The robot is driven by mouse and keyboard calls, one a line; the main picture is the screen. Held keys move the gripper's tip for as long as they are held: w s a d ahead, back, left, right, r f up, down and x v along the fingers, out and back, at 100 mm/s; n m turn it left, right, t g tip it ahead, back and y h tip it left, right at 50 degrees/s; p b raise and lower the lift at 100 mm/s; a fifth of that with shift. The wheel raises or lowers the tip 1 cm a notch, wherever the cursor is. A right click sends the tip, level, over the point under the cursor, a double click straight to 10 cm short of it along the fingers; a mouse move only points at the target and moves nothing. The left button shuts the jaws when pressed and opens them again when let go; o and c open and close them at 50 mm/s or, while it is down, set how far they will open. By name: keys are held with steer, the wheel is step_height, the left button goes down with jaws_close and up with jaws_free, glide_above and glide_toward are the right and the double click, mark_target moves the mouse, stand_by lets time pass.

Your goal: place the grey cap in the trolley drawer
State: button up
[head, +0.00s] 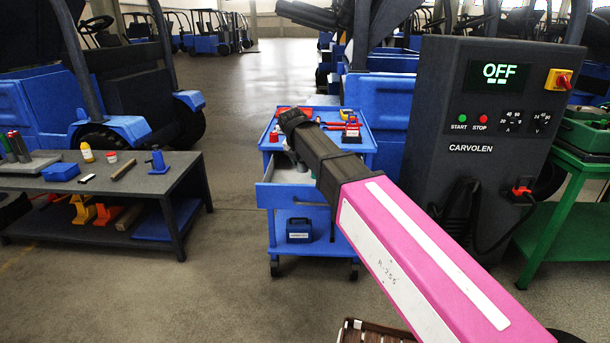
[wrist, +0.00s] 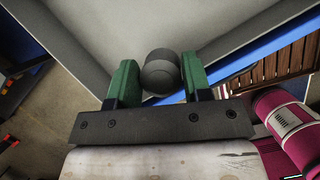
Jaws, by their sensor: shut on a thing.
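The blue trolley (head: 268,146) stands in the middle of the head view, and its upper drawer (head: 266,194) is pulled open. The cap is rounded and dark grey. Behind it lies the pale grey inside of the drawer (wrist: 130,30), with drawer walls around it. I cannot tell how far the cap is above the drawer floor.
The trolley top holds red tools (head: 350,130). A dark control cabinet (head: 490,190) showing OFF stands close on the right. A low bench (head: 150,185) is on the left. A brown slatted crate (head: 375,332) is at the front.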

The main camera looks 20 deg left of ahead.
steer(key=shift+s+a, duration=0.2)
steer(key=shift+a, duration=0.55)
steer(key=shift+w+a+n, duration=0.15)
steer(key=shift+a+n, duration=0.05)
steer(key=shift+n, duration=0.1)
steer(key=w+d+f, duration=0.1)
steer(key=w+f, duration=0.1)
steer(key=w, duration=0.1)
steer(key=w+d+f, duration=0.1)
steer(key=w+f, duration=0.1)
steer(key=w, duration=0.2)
steer(key=w+d+f, duration=0.2)
steer(key=w, duration=0.1)
steer(key=shift+w+d+f, duration=0.1)
steer(key=shift+w+f, duration=0.05)
steer(key=shift+f, duration=2.25)
steer(key=shift+f, duration=0.1)
steer(key=o, duration=0.7)
steer(key=v, duration=1.2)
steer(key=shift+d, duration=0.2)
